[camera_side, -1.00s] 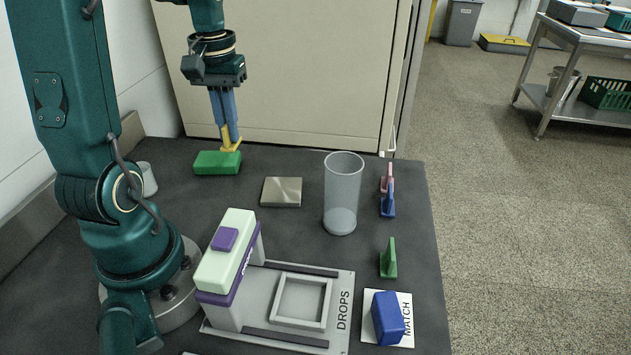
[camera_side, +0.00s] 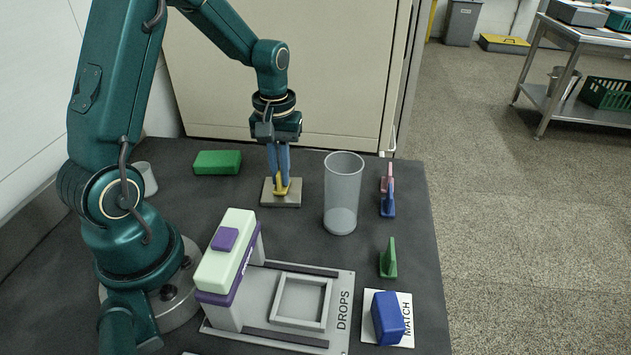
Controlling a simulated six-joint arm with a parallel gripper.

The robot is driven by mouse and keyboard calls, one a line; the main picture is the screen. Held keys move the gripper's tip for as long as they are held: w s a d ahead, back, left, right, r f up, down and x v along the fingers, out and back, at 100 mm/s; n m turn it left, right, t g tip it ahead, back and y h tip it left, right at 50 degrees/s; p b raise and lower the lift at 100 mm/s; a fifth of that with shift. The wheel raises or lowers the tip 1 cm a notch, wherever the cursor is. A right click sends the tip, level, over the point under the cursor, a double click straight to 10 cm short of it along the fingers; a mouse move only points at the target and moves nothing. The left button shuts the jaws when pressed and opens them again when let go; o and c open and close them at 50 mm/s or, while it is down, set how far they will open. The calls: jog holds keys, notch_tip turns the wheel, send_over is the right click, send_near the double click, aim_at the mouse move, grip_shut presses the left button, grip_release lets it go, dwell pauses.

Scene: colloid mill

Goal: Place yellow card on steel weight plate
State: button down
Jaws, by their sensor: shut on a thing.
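My gripper (camera_side: 280,183) points straight down with its blue fingers shut on the yellow card (camera_side: 281,189). The yellow card is low over the middle of the steel weight plate (camera_side: 292,203), a flat square metal block on the dark table. The card's lower edge appears at or just above the plate's top; I cannot tell whether they touch. The fingers hide part of the card and of the plate.
A clear cylinder (camera_side: 342,195) stands close to the plate's right. A green block (camera_side: 217,162) lies at the back left. A white and purple stand with a square frame (camera_side: 301,301) is in front.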

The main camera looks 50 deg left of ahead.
jog(key=shift+f, duration=0.15)
jog(key=c, duration=1)
grip_release()
notch_tip(320, 180, up, 12)
jog(key=s+d+r+m+t, duration=0.1)
jog(key=s+d+m+t, duration=0.4)
jog(key=s+d+m, duration=0.4)
jog(key=shift+s+d+r+t, duration=0.25)
jog(key=shift+s+d, duration=0.4)
jog(key=shift+d, duration=0.75)
